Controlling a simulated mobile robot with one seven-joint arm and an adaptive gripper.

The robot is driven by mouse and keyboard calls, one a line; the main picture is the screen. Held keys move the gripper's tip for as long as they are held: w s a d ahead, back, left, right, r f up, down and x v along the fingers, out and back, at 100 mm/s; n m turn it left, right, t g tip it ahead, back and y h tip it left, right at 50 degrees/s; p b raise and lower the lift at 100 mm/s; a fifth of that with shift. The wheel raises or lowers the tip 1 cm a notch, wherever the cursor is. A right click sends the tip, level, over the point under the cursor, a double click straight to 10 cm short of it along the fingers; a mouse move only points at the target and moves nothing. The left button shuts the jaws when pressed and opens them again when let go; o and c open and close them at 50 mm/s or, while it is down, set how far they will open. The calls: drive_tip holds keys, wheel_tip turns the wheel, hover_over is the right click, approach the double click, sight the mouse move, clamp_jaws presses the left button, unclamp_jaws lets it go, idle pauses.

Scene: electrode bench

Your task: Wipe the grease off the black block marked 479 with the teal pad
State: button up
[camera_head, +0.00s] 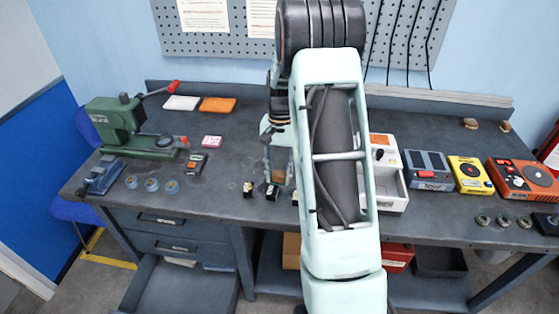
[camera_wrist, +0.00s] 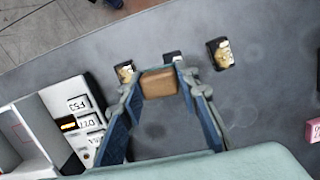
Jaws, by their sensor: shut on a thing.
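My gripper (camera_head: 279,168) is low over the bench, partly hidden by my arm. The outer two show yellowish-tan patches on top. The middle one is partly hidden behind the held thing; I cannot tell whether they touch. I cannot read 479 on any block.
A white case with an open drawer (camera_head: 391,190) stands right of my gripper; its numbered labels (camera_wrist: 82,118) show in the wrist view. A green press (camera_head: 125,125), blue-topped pots (camera_head: 151,184) and a pink block (camera_head: 212,141) are at left. The bench between is mostly clear.

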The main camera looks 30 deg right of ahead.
drive_tip(key=shift+r+p, duration=0.85)
drive_tip(key=shift+r, duration=0.85)
